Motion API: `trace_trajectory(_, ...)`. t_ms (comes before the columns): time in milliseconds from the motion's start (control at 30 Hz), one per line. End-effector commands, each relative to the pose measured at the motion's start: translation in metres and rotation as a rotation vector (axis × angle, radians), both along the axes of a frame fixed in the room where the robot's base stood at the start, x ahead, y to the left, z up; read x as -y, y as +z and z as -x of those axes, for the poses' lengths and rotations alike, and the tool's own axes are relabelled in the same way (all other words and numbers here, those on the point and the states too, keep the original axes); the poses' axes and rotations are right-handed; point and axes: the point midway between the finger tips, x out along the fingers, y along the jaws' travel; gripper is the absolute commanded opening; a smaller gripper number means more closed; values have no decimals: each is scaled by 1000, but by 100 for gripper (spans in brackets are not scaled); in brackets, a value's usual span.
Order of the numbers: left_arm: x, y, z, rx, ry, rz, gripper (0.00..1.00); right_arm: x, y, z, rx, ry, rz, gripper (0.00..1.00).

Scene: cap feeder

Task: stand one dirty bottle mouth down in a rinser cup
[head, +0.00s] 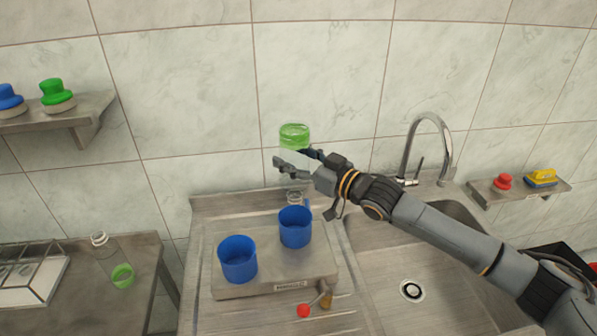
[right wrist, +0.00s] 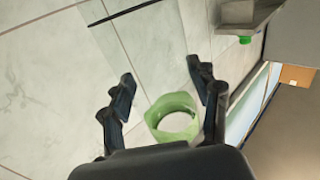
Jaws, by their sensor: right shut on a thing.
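My right gripper (head: 298,160) is shut around a clear bottle (head: 294,137) above the rinser. The bottle is upside down, its green-stained base up and its narrow mouth end down, just above and behind the right blue cup (head: 295,228) in the head view. In the right wrist view the green part (right wrist: 172,117) shows between the fingers (right wrist: 165,95). The left blue cup (head: 238,261) looks empty. Both cups stand on the steel rinser (head: 275,285). My left gripper is out of view.
A lever with a red knob (head: 304,311) sticks out at the rinser's front. The sink (head: 400,262) and its tall faucet (head: 430,135) are to the right. A clear-walled rack (head: 35,272) is on the left table. Wall shelves (head: 60,113) hold blue and green items.

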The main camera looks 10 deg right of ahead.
Motion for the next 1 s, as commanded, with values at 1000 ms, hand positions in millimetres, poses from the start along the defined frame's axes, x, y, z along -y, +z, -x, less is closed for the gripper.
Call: trace_trajectory(1000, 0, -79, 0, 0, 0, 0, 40, 0, -129, -5, 1, -1, -1, 40)
